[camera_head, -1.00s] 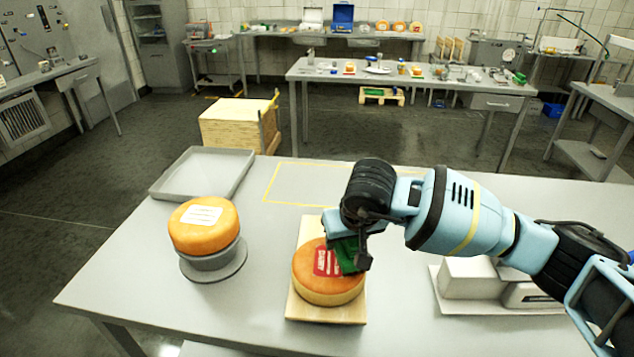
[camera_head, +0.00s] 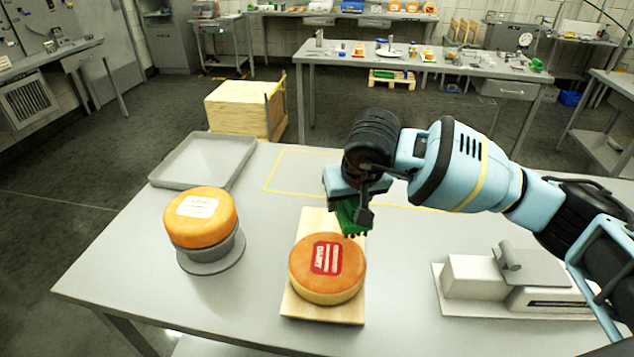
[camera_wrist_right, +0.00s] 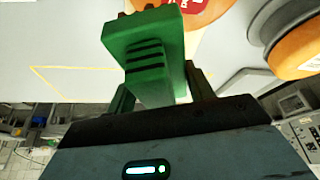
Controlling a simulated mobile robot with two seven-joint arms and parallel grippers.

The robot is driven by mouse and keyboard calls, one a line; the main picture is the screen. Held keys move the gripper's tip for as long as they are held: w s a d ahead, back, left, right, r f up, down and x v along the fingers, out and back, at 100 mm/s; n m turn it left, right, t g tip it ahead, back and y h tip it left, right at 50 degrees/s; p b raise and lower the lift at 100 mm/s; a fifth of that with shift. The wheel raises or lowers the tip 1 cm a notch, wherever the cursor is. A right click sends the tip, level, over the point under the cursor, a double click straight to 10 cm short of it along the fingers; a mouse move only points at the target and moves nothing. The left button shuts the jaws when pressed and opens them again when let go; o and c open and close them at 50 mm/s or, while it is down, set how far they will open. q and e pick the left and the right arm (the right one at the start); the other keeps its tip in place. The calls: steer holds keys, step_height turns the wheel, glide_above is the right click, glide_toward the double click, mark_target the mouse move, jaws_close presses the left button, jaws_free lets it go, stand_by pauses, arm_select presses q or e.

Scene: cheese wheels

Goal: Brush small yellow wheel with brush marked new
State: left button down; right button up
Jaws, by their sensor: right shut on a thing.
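My right gripper (camera_head: 357,208) is shut on a green brush (camera_head: 350,219), which also fills the middle of the right wrist view (camera_wrist_right: 145,55). I cannot read any mark on the brush. A yellow-orange wheel with a red label (camera_head: 326,270) lies flat on a wooden board (camera_head: 322,311). The brush is held above the far right side of this wheel and appears apart from it. A second orange wheel with a white label (camera_head: 200,217) sits on a grey round stand (camera_head: 212,262) at the left. My left gripper is not in view.
A grey tray (camera_head: 205,162) lies at the table's back left. A yellow outline (camera_head: 283,170) marks bare table behind the board. A white-grey device (camera_head: 510,285) stands at the right. The table between the stand and the board is clear.

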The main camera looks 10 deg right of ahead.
steer(key=shift+r, duration=1.65)
steer(key=shift+w, duration=0.1)
